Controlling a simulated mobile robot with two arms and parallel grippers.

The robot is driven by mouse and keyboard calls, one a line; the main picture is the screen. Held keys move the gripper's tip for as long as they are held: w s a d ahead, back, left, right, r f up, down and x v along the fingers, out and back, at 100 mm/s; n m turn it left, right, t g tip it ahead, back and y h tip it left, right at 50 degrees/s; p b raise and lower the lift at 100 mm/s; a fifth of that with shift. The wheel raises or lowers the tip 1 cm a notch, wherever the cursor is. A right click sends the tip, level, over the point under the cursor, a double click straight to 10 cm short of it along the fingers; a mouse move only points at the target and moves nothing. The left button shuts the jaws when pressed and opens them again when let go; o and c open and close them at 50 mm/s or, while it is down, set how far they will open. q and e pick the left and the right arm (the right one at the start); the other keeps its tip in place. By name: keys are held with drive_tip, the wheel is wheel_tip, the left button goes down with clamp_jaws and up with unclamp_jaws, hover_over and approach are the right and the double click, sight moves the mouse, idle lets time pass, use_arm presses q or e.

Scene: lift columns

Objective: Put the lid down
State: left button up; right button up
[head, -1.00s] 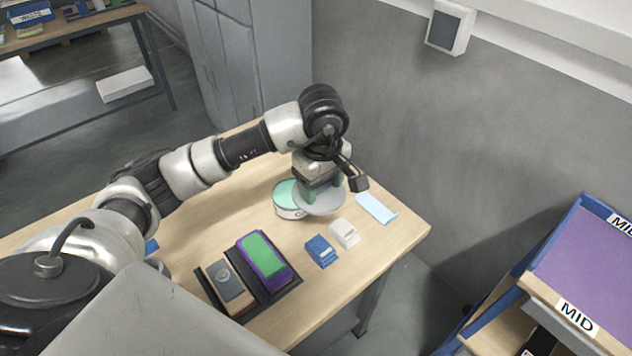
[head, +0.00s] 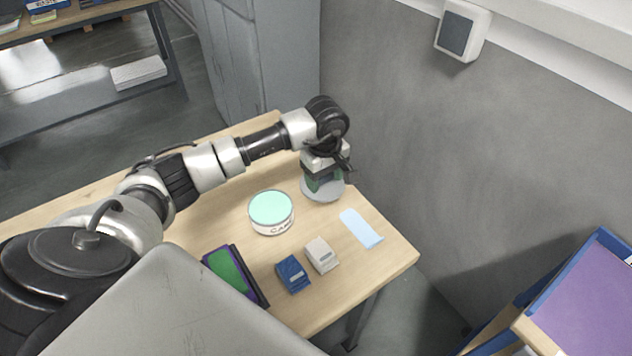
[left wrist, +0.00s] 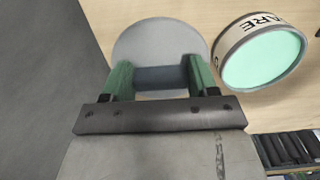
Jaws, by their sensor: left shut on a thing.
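A round grey lid (head: 322,190) is in my left gripper (head: 323,181), over the back right part of the wooden table (head: 215,225). In the left wrist view the lid (left wrist: 150,45) shows between and beyond the green fingers of the left gripper (left wrist: 150,78), which is shut on its dark handle. I cannot tell whether the lid touches the table. A round white tin (head: 272,222) with a mint-green top stands to the left of the lid, apart from it. The tin (left wrist: 262,55) also shows in the left wrist view. My right gripper is not in view.
A light blue flat piece (head: 361,229) lies right of the tin. A white box (head: 321,255) and a blue box (head: 292,274) stand nearer the front edge. A black tray (head: 252,275) holds a green and purple item (head: 228,268). A grey wall (head: 440,160) rises behind.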

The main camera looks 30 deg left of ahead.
use_arm(q)
drive_tip(key=a+f, duration=0.1)
drive_tip(key=a, duration=0.1)
drive_tip(key=shift+w+a+f, duration=0.3)
drive_tip(key=shift+a+f, duration=0.05)
drive_tip(key=shift+f, duration=0.05)
wheel_tip(320, 180, down, 3)
drive_tip(key=shift+f+p, duration=0.1)
drive_tip(key=shift+p, duration=0.75)
drive_tip(key=shift+f, duration=0.5)
drive_tip(key=o, duration=0.9)
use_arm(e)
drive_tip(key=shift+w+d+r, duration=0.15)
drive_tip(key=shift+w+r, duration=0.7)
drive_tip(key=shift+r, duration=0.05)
use_arm(q)
drive_tip(key=shift+r, duration=0.1)
